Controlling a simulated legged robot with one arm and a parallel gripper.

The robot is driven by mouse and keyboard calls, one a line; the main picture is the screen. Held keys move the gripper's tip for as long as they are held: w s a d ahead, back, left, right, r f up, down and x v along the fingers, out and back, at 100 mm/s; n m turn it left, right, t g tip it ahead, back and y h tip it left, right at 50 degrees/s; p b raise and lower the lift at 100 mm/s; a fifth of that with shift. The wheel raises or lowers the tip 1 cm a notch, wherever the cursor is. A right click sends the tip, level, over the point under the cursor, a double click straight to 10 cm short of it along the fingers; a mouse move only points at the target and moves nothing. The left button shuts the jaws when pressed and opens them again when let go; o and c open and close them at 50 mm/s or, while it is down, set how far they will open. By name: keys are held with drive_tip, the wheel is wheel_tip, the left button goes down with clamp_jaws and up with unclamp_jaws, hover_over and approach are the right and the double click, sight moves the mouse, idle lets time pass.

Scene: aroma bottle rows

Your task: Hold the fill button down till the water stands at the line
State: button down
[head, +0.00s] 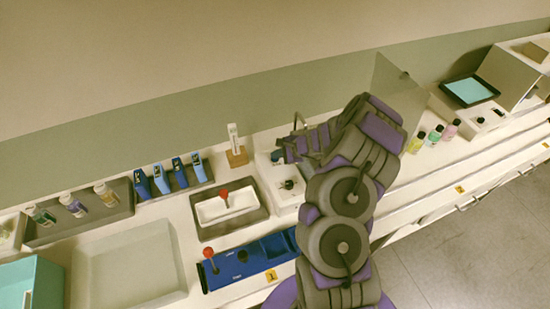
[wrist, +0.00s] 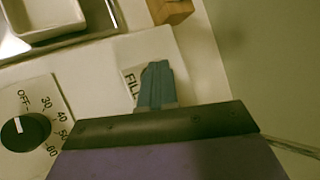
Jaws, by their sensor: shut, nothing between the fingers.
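My gripper (head: 278,157) is shut and empty, reaching over the white unit (head: 286,205) near the back of the counter. In the wrist view its teal fingers (wrist: 156,82) lie together right beside the FILL label (wrist: 131,84), covering part of it. The fill button is hidden behind the fingers; I cannot tell whether they touch or press it. A black dial (wrist: 24,130) marked OFF, 30, 40, 50, 60 is on the same white panel. Neither the water nor its line can be made out.
A wooden block (head: 237,157) with an upright white piece stands left of the unit. A white dish (head: 227,206) with a red knob sits in a grey tray. A clear panel (head: 398,88) stands right of my arm, with small bottles (head: 435,135) beyond it.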

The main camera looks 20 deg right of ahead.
sight(277, 160)
drive_tip(key=shift+r+p, duration=0.45)
drive_tip(key=shift+r, duration=0.3)
drive_tip(key=shift+r+p, duration=1.7)
drive_tip(key=shift+r, duration=0.85)
